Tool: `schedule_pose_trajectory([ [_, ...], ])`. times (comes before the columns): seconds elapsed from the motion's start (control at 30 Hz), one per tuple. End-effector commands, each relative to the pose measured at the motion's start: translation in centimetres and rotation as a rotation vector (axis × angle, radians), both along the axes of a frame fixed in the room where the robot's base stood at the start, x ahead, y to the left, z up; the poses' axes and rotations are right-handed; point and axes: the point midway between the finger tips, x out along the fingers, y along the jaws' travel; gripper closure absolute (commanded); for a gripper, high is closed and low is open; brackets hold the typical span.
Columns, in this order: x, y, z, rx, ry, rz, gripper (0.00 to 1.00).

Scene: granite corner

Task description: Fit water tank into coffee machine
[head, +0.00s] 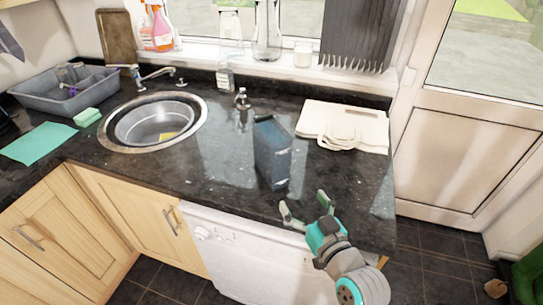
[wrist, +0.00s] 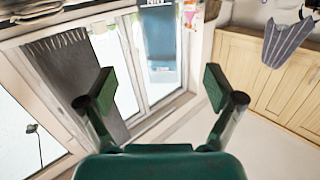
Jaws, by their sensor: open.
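A dark blue, see-through upright box (head: 271,152), which looks like the water tank, stands on the black granite counter near its front edge. I see no clear coffee machine in either view. My gripper (head: 305,203) is open and empty at the counter's front edge, right of and nearer than the tank, apart from it. In the wrist view my gripper's (wrist: 158,88) two green fingers are spread wide with nothing between them. The wrist view looks out at the room and shows neither tank nor counter.
A cream board with a handled cream item (head: 345,130) lies behind and right of the tank. A small metal item (head: 241,98) stands behind it. A round sink (head: 152,121), green sponge (head: 87,117) and grey basin (head: 65,88) are left. The counter between sink and tank is clear.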

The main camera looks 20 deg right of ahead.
Motion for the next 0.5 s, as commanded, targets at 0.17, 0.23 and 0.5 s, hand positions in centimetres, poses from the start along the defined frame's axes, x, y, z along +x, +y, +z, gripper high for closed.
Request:
schedule_pose_trajectory([
  [0.17,3.7,-0.3,4.9,-0.025,-0.044,0.042,0.08],
  [0.23,4.6,-0.3,6.3,-0.035,-0.053,0.057,0.08],
  [0.5,6.3,-0.2,8.6,-0.052,-0.066,0.082,0.08],
])
